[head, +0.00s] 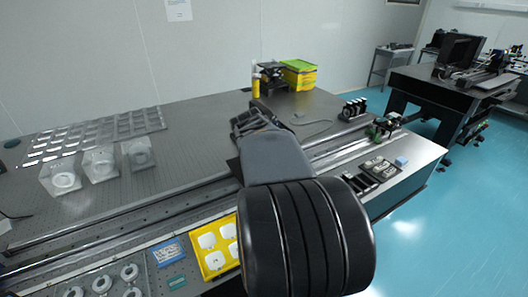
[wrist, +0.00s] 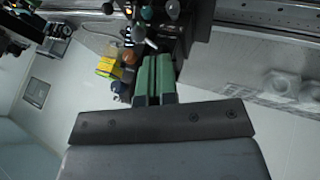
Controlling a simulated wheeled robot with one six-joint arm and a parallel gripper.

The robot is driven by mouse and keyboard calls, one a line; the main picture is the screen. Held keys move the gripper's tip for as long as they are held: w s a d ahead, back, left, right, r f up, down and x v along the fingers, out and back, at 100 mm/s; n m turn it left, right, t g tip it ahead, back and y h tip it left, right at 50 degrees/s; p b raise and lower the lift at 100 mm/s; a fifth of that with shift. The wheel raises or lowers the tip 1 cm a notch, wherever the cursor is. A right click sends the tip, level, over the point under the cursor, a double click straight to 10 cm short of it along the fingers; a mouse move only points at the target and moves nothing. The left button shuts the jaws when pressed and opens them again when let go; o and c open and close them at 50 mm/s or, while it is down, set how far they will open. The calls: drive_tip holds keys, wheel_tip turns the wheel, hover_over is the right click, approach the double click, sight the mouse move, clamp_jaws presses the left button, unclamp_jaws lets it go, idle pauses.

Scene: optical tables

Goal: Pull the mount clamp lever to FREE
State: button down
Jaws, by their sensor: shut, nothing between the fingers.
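My gripper (wrist: 153,64) shows in the wrist view with its two green fingers together and nothing between them. Just past the fingertips is a dark mount (wrist: 180,40) with several small knobs. A pale, short lever-like part (wrist: 140,34) is close ahead of the fingertips, beside a teal knob (wrist: 147,13) and a grey knob (wrist: 173,8). An orange knob (wrist: 129,59) is just left of the fingers. I cannot tell which part is the clamp lever, or whether the fingers touch it. In the head view my arm hides the fingertips and this mount.
In the head view, a yellow tray (head: 207,272) and clear holders (head: 101,163) lie on the optical table (head: 185,150). Yellow-green boxes (head: 299,74) stand at the back. Small optics (head: 384,128) stand on a rail at the right.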

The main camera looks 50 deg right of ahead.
drive_tip(key=shift+s+a+r, duration=0.2)
drive_tip(key=shift+s+r, duration=0.2)
drive_tip(key=shift+r, duration=0.2)
drive_tip(key=shift+s+a+r, duration=0.15)
drive_tip(key=shift+s+r, duration=0.2)
drive_tip(key=shift+r, duration=0.25)
